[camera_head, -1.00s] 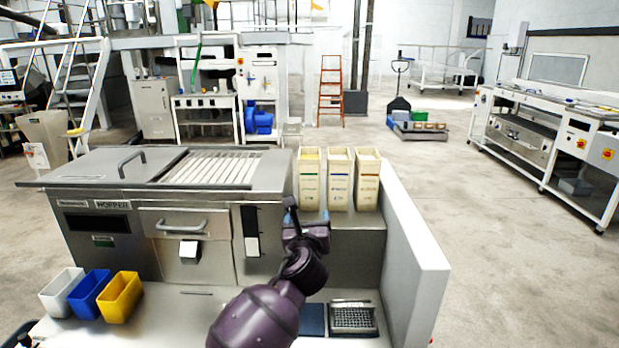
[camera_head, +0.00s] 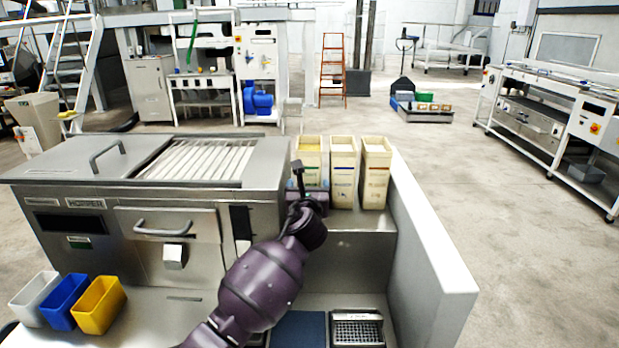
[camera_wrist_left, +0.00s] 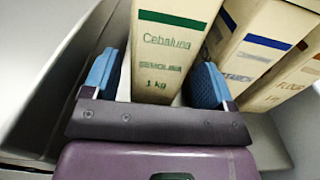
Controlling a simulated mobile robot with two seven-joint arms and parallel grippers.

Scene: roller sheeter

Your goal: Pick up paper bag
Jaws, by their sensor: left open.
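Three cream paper bags stand upright in a row on the steel ledge. The left one has a green stripe (camera_head: 308,150), the middle one a blue stripe (camera_head: 343,170), the right one a red-brown stripe (camera_head: 376,170). In the left wrist view, the green-stripe bag (camera_wrist_left: 175,45) reads "Semolina 1 kg". My left gripper (camera_head: 299,178) is in front of that bag and hides its lower part in the head view. In the left wrist view, its open blue fingers (camera_wrist_left: 153,82) flank the bag on both sides; contact is not visible. My right gripper is not in view.
A white side wall (camera_head: 425,225) borders the ledge on the right. The steel hopper machine (camera_head: 150,190) stands close on the left. White, blue and yellow bins (camera_head: 98,305) sit front left. A tray with a grid (camera_head: 357,330) lies below the ledge.

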